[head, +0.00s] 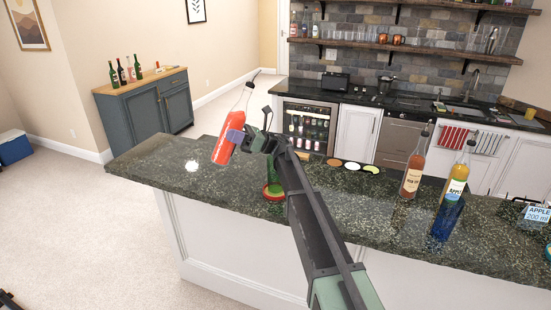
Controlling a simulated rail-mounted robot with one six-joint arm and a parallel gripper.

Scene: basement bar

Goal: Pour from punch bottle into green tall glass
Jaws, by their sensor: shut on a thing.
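The punch bottle (231,128), clear with red liquid, is in my gripper (243,138) above the left part of the bar counter. Its neck leans up and to the right, and its base is clear of the counter. My gripper is shut around its side. The green tall glass (272,178) stands on the counter below and to the right of the bottle. My arm and gripper hide part of it. A reddish patch shows low in the glass; I cannot tell how full it is.
A brown-orange bottle (413,170), a yellow apple bottle (458,172) and a blue glass (445,218) stand to the right on the dark counter (335,215). A small apple 200 ml card (537,213) is at the far right. Small bowls (352,166) lie behind my arm. The counter's left end is clear.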

